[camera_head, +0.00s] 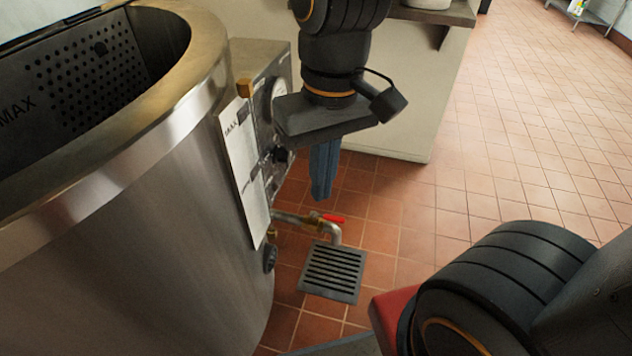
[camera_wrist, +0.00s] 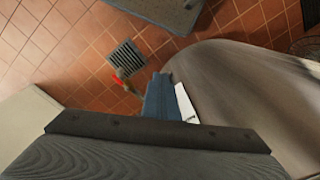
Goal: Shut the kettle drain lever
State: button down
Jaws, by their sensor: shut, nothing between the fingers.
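The kettle (camera_head: 150,240) is a large steel vessel at the left in the head view. Its drain pipe comes out low on the right side, with a brass valve and a red drain lever (camera_head: 333,218) above a floor grate. My gripper (camera_head: 322,196) points down above the lever, shut and empty, apart from it in the picture. In the wrist view, the red lever (camera_wrist: 119,80) shows just left of my gripper's fingers (camera_wrist: 160,82), beside the brass valve. The fingers hide part of the pipe there. The exact gap between fingertips and lever is hard to judge.
A control box (camera_head: 262,85) with a dial and a white panel is fixed to the kettle's side, close to my gripper. A floor grate (camera_head: 334,271) lies under the drain spout. A pale counter (camera_head: 425,100) stands behind. Tiled floor is clear to the right.

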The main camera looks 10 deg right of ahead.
jog(key=m+g+b, duration=0.1)
jog(key=m+b, duration=0.4)
send_over(327, 216)
jog(key=s+a, duration=0.4)
jog(key=s, duration=0.1)
notch_tip(327, 216, down, 12)
jog(key=r, duration=0.1)
jog(key=w+d+f+m+b, duration=0.1)
jog(key=w+d+f, duration=0.2)
jog(key=f, duration=0.3)
jog(key=w+d+f+m+g+b, duration=0.1)
jog(key=w+d+f+b, duration=0.1)
jog(key=w+d+f, duration=0.2)
jog(key=w+d+f+m+b, duration=0.1)
jog(key=w+d+f, duration=0.3)
jog(key=f, duration=0.6)
jog(key=shift+w+d+m+y, duration=0.25)
jog(key=shift+w+m+y, duration=0.15)
jog(key=shift+w+m, duration=0.15)
jog(key=shift+f, duration=0.1)
jog(key=s+a+f+b, duration=0.3)
jog(key=s+f+b, duration=0.1)
jog(key=f, duration=0.5)
jog(key=shift+s+a+f, duration=0.15)
jog(key=shift+s+f, duration=0.15)
jog(key=shift+s, duration=0.5)
